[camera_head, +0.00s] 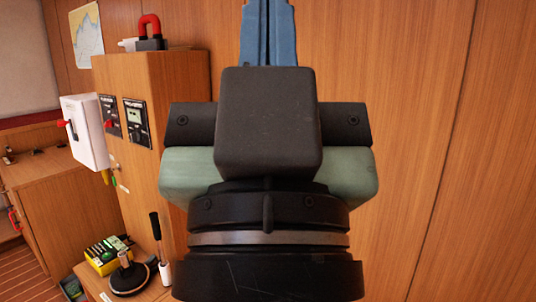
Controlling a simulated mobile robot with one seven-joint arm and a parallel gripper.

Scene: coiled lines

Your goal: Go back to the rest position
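My gripper (268,8) fills the middle of the head view and points up. Its dark grey body and pale green sides stand large in front of the camera. Its two blue fingers lie side by side with only a thin dark line between them, so it looks shut. Nothing shows between the fingers, and their very ends reach the top edge of the picture.
A wooden cabinet (168,75) with dark panels stands left of my gripper. A white switch box (84,132) with a red lever juts out on its left. A black round-based object (130,278) and yellow box (104,256) sit low left. Wood panelling (440,150) fills the right.

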